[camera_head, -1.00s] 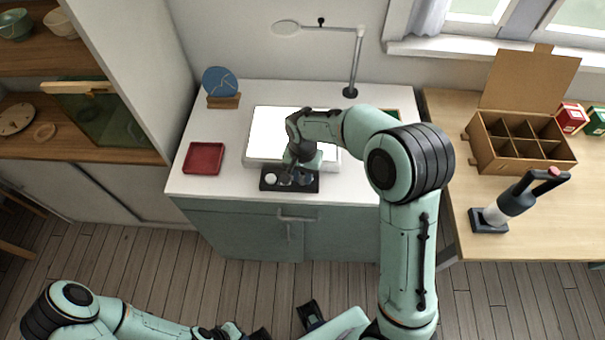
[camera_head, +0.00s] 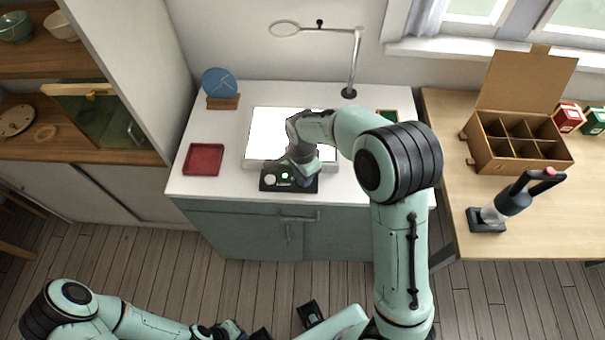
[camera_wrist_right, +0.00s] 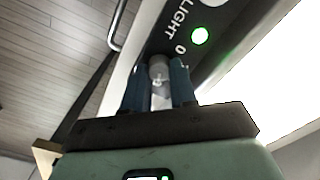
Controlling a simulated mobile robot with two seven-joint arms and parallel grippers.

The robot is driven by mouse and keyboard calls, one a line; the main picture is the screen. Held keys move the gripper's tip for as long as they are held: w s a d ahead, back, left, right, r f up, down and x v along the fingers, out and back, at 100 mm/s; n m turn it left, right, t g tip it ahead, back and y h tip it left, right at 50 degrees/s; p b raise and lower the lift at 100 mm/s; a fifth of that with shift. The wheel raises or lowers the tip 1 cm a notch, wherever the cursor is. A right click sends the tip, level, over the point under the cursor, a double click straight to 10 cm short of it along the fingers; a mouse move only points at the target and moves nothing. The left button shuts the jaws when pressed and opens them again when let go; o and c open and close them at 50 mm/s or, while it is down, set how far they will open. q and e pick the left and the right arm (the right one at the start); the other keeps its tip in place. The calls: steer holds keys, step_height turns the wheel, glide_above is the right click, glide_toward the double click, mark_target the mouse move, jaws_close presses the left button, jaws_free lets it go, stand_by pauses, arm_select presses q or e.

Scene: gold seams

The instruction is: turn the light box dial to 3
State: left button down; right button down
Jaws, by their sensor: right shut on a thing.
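The light box (camera_head: 262,135) is a bright white panel on the white cabinet top. A black control strip (camera_head: 268,188) runs along its front, with a pale round part and a lit green lamp (camera_head: 285,175). In the wrist view the strip shows "LIGHT", a "0" and the green lamp (camera_wrist_right: 200,36). My right gripper (camera_head: 304,178) is at the strip's right part, its blue fingers (camera_wrist_right: 160,88) shut on the pale grey dial (camera_wrist_right: 158,68). The dial's pointer and its other marks are hidden. My left gripper (camera_head: 232,330) is low at the bottom edge, away from the cabinet.
A red tray (camera_head: 204,159) lies left of the light box. A blue disc on a wooden stand (camera_head: 221,88) and a magnifier lamp (camera_head: 350,75) stand behind. A divided cardboard box (camera_head: 515,140) and a dark-handled device (camera_head: 505,205) are on the right table.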

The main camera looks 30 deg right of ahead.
stand_by(0.4)
steer(key=c, duration=0.9)
jaws_free()
arm_select(q)
steer(key=shift+w+r+p, duration=0.5)
steer(key=shift+r+p, duration=0.25)
steer(key=shift+r, duration=0.15)
arm_select(e)
step_height(320, 180, up, 14)
steer(key=shift+f, duration=0.25)
